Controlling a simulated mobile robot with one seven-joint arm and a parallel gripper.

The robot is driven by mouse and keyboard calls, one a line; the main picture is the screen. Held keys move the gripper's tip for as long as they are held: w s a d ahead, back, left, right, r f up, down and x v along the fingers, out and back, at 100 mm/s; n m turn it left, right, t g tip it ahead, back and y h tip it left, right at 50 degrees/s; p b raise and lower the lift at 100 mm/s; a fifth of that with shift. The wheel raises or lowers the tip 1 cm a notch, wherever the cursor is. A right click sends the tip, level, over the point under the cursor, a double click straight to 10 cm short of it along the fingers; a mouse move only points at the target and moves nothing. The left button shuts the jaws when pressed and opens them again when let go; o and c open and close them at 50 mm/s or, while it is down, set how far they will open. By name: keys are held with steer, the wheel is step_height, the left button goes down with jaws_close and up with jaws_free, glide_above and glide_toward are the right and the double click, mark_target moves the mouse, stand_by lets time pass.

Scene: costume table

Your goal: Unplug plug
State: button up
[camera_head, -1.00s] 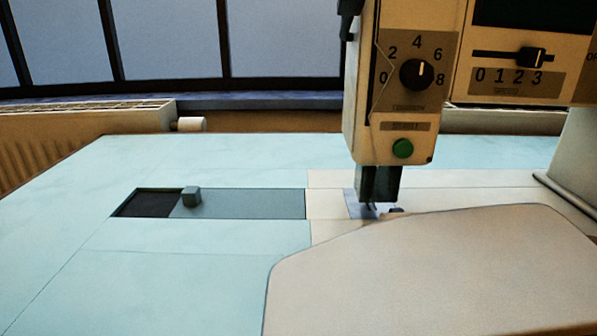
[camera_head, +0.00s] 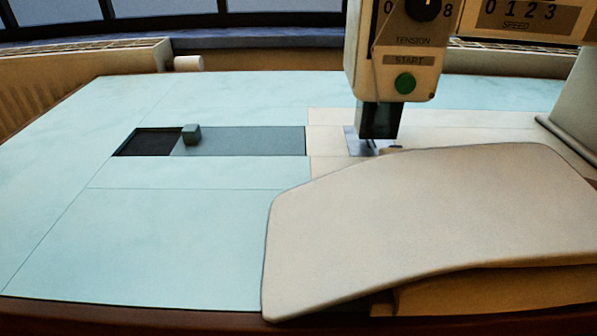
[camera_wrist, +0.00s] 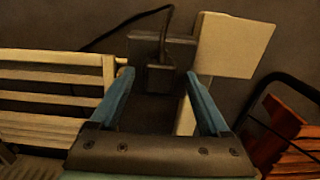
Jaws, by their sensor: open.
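In the wrist view, a dark block that looks like the plug (camera_wrist: 160,76) sits at a dark wall fitting (camera_wrist: 178,46). A thin black cable (camera_wrist: 128,21) arcs from the left and comes down to it. The picture is dim, so where plug and socket meet is unclear. My gripper (camera_wrist: 159,73) is open, with its two blue fingers apart on the left and right of the plug in the picture. Nothing is held between them. How far the fingertips are from the plug is hard to tell. The head view shows neither gripper nor plug.
A pale panel (camera_wrist: 235,45) stands close right of the plug. A slatted radiator (camera_wrist: 55,85) is at left and a reddish wooden piece (camera_wrist: 290,130) at right. The head view shows a sewing machine (camera_head: 400,60) on a pale blue table (camera_head: 150,220).

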steer(key=shift+c, duration=0.2)
jaws_close()
steer(key=shift+r, duration=0.2)
stand_by(0.4)
steer(key=shift+r+p, duration=2.85)
steer(key=shift+p, duration=0.75)
